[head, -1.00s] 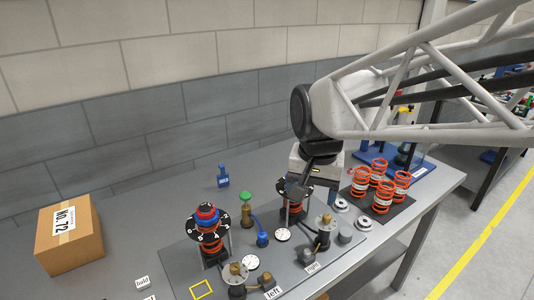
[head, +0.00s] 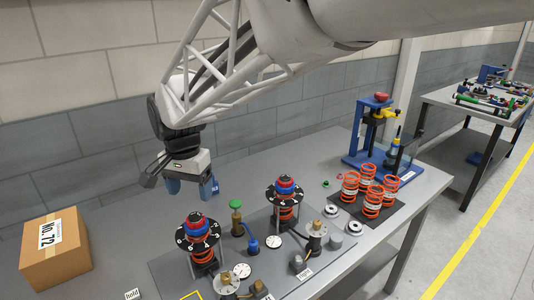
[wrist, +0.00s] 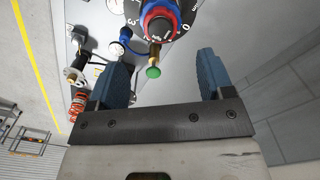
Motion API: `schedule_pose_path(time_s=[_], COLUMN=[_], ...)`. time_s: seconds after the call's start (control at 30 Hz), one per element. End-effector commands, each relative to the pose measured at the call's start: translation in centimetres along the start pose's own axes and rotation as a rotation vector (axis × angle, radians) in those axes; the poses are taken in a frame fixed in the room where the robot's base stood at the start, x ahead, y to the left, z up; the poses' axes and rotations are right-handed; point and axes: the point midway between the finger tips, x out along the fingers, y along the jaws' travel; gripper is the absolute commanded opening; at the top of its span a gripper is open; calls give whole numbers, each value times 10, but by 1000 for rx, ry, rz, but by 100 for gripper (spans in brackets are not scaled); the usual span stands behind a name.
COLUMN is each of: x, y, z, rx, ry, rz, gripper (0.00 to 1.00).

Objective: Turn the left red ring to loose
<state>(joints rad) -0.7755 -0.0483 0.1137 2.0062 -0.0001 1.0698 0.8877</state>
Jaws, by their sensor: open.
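The left unit has a red ring (head: 195,217) on top, a blue ring (head: 197,229) under it, then a black numbered dial (head: 198,242) and an orange spring. My gripper (head: 182,189) is open and empty, above and behind this unit, apart from it. In the wrist view the open blue fingers (wrist: 164,75) point toward a dial with a blue and a red ring (wrist: 161,13), seemingly the left unit, partly cut off by the top edge. The gap between the fingers is empty.
A similar right unit (head: 285,187) stands to the right. A green knob (head: 236,204) and a blue fitting (head: 252,245) stand between them. Several orange springs (head: 372,198), a blue press stand (head: 355,160) and a cardboard box (head: 55,252) are around.

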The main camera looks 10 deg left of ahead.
Motion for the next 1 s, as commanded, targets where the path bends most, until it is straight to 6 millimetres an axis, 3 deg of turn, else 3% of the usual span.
schedule_pose_path(time_s=[0.53,1.0], x=[7,57], y=[-1,0], z=[0,0], rx=[0,0], ry=[-1,-1], rz=[1,2], gripper=[74,74])
